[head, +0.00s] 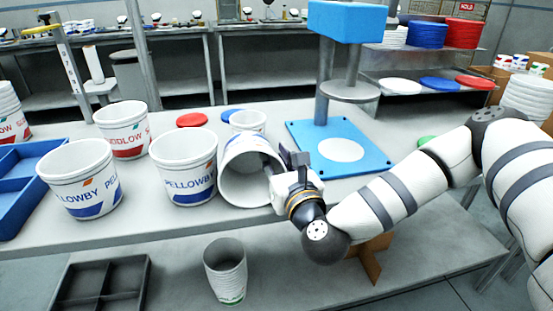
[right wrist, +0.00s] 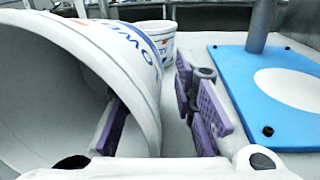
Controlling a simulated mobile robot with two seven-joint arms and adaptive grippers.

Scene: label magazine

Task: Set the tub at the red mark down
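A white tub (head: 237,150) with blue lettering lies tipped over near the front edge of the table, its open mouth facing the front. In the right wrist view the same tub (right wrist: 135,60) fills the left side. My right gripper (head: 283,168) is at the right side of its mouth. In the right wrist view, one finger is inside the tub and the other outside, with the wall between them. The outer finger of the gripper (right wrist: 155,120) appears apart from the wall. My left gripper is not in view. I cannot make out a red mark under the tub.
Upright white tubs (head: 184,168) stand left of it, and a smaller tub (head: 248,121) stands behind. A red disc (head: 192,120) lies farther back. A blue base plate (head: 365,158) with a post is to the right. A blue tray (head: 28,190) is at left.

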